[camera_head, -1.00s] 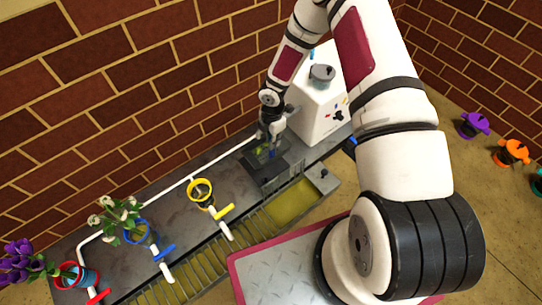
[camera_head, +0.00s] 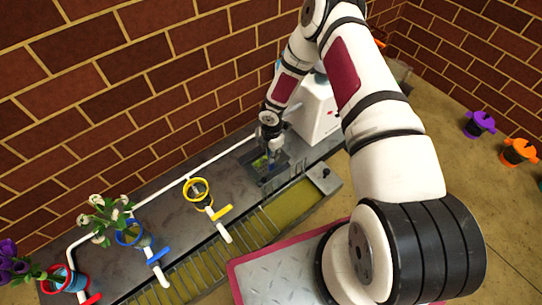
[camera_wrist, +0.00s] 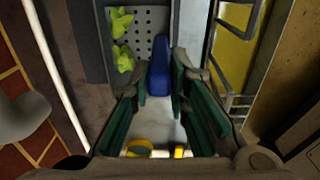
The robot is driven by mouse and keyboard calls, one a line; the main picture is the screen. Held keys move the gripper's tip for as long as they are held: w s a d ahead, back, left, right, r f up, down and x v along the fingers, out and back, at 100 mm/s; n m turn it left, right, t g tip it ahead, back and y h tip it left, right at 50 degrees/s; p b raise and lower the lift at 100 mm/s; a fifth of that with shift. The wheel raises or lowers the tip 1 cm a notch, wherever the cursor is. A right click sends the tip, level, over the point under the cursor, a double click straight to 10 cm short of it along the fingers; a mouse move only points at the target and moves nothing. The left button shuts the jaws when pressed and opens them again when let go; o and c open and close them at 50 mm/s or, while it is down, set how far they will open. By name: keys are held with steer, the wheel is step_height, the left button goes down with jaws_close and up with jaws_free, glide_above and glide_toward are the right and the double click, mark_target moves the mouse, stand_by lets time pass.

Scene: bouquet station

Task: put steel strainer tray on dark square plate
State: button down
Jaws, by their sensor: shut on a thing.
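The steel strainer tray (camera_wrist: 140,22) shows in the wrist view as a perforated grey sheet with yellow-green pieces lying on it. Its blue handle (camera_wrist: 160,72) points towards my gripper. My gripper (camera_wrist: 162,88) has its green-padded fingers on both sides of this handle and is shut on it. In the head view my gripper (camera_head: 268,150) is low over a dark square plate (camera_head: 272,182) on the counter. The fingers and the arm hide part of the plate and tray there. I cannot tell whether the tray touches the plate.
A white machine (camera_head: 316,112) stands close behind and right of my gripper. Yellow (camera_head: 196,190), blue (camera_head: 128,233) and red (camera_head: 62,280) ring holders line the counter to the left, some with flowers. A ribbed yellow trough (camera_head: 285,207) runs along the front.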

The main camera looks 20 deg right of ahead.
steer(key=shift+w, duration=0.1)
steer(key=shift+f, duration=0.1)
steer(key=c, duration=1.5)
jaws_free()
steer(key=shift+c, duration=0.2)
step_height(320, 180, up, 12)
steer(key=p, duration=0.4)
steer(key=shift+p, duration=0.4)
